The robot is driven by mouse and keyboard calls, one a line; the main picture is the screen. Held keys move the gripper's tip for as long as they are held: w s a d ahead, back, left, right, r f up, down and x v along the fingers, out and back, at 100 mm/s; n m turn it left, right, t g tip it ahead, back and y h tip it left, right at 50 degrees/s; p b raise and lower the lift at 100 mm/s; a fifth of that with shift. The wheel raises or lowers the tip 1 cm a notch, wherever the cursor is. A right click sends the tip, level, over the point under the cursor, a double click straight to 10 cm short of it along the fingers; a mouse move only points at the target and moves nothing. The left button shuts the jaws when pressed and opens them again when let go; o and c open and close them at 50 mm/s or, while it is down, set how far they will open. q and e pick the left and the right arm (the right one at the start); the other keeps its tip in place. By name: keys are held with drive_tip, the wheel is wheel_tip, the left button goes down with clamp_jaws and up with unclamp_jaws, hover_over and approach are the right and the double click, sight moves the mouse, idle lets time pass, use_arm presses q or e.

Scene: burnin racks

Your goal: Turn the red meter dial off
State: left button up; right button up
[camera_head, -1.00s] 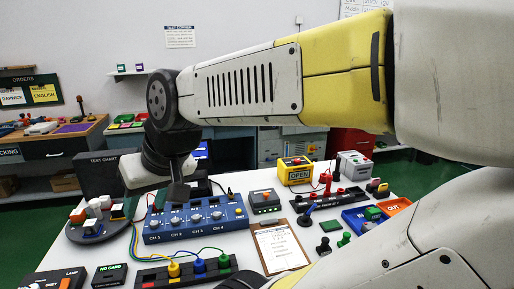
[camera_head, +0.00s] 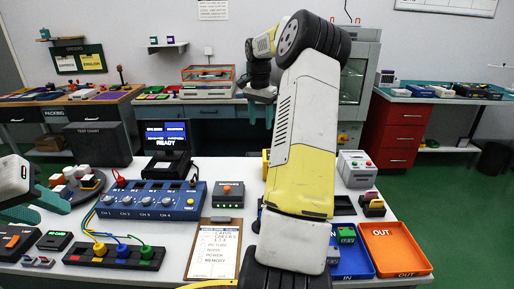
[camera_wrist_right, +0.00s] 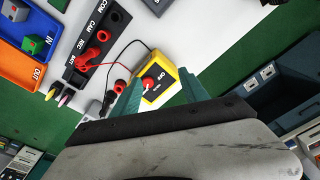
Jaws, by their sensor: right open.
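The yellow meter (camera_wrist_right: 171,73) with its red dial (camera_wrist_right: 149,83) shows in the right wrist view, just beyond my right gripper's fingers. The dial's exact setting is too small to read. In the head view only a sliver of the meter (camera_head: 265,164) shows beside my right arm; its dial is hidden there. My right gripper (camera_wrist_right: 162,92) is open, its teal fingers on either side of the meter in the picture; contact is not visible. It also appears in the head view (camera_head: 261,114), above the table's far side. My left gripper (camera_head: 38,207) is open at the left edge, away from the meter.
A black socket strip (camera_wrist_right: 94,45) with red plugs and leads lies near the meter. A blue channel box (camera_head: 150,200), clipboard (camera_head: 212,250), blue IN tray (camera_head: 352,262) and orange OUT tray (camera_head: 395,247) crowd the table. My right forearm hides the table's middle.

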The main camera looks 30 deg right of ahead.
drive_tip(key=d+f+m, duration=0.1)
drive_tip(key=d+f, duration=0.1)
drive_tip(key=d, duration=0.1)
drive_tip(key=d+f+m, duration=0.1)
drive_tip(key=d+f, duration=0.2)
drive_tip(key=d+f+m, duration=0.1)
drive_tip(key=d+f, duration=0.1)
drive_tip(key=d, duration=0.1)
drive_tip(key=shift+s+d+f+m+g+y, duration=0.2)
drive_tip(key=shift+d+m+g+y, duration=0.1)
drive_tip(key=shift+g, duration=0.1)
drive_tip(key=shift+d+f, duration=0.1)
drive_tip(key=shift+f, duration=0.25)
wheel_tip(320, 180, down, 7)
drive_tip(key=shift+f, duration=0.1)
drive_tip(key=shift+c, duration=0.2)
clamp_jaws()
